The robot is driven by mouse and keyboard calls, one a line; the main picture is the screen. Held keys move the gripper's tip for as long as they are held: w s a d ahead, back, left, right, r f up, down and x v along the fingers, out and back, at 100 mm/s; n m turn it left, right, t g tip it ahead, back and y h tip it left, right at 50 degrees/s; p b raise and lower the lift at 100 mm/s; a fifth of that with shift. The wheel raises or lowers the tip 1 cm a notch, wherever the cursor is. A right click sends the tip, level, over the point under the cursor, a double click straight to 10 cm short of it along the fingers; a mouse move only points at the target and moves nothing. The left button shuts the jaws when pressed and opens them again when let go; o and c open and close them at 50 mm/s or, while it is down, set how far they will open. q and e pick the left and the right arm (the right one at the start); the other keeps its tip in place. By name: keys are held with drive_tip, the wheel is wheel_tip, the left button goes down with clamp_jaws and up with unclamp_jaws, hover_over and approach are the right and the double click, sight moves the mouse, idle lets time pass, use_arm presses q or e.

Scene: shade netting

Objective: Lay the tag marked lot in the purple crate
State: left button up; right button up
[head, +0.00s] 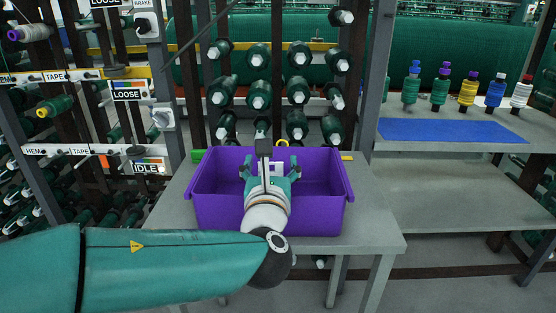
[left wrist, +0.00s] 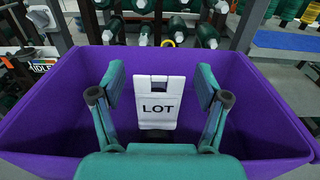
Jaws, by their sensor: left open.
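The purple crate (head: 270,215) stands on a grey table, and its inside and rim fill much of the left wrist view (left wrist: 262,95). The white tag marked LOT (left wrist: 157,103), with a dark slot near its top, shows inside the crate's outline. A small part of the tag shows in the head view (head: 278,168). My left gripper (head: 271,166) reaches over the crate. Its fingers are spread, one on each side of the tag, with gaps visible in the left wrist view (left wrist: 160,88). I cannot tell whether the tag touches the crate floor. My right gripper is not in view.
The grey table (head: 370,225) has bare room right of the crate. A shelf at the right holds a blue mat (head: 450,131) and several coloured spools (head: 468,90). A rack of green rolls (head: 259,88) stands behind the crate. Signposts and rolls stand at left.

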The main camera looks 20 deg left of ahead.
use_arm(q)
drive_tip(key=p+v, duration=0.1)
drive_tip(key=v, duration=1)
drive_tip(key=shift+s+r, duration=0.2)
drive_tip(key=shift+s, duration=0.05)
